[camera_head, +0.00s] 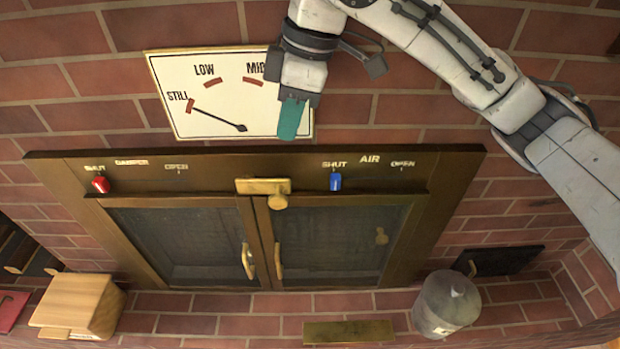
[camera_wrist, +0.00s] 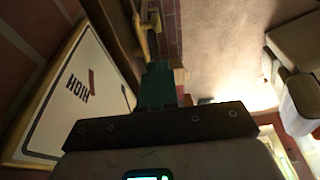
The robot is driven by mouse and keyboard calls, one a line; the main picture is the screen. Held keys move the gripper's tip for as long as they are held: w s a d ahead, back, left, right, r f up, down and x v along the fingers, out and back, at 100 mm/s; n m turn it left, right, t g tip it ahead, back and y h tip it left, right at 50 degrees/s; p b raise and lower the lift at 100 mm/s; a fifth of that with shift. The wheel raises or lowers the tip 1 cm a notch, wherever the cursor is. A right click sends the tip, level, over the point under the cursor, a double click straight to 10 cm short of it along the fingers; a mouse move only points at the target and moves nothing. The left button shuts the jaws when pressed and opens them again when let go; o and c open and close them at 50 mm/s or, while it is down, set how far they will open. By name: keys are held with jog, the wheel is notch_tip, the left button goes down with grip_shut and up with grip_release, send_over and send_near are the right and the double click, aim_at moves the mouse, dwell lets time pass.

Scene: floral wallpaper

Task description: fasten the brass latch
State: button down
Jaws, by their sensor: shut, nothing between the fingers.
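The brass latch (camera_head: 264,187) is a short, level bar with a round knob below its right part. It lies at the top of the two glass doors, across the line where they meet. I cannot tell whether it is caught. My gripper (camera_head: 291,120) has teal fingers, shut and empty, pointing down in front of the gauge, above the latch in the picture. In the wrist view my gripper (camera_wrist: 158,85) points toward a brass fitting (camera_wrist: 147,32), which I cannot surely name. The left door (camera_head: 185,240) and right door (camera_head: 340,240) look closed, with curved brass handles.
A white gauge (camera_head: 215,125) hangs behind my gripper, its needle toward STILL. A red damper slider (camera_head: 101,185) is at SHUT; a blue air slider (camera_head: 335,181) is near SHUT.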

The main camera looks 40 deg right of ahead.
send_near(279, 196)
jog(key=x, duration=0.7)
jog(key=shift+b, duration=0.35)
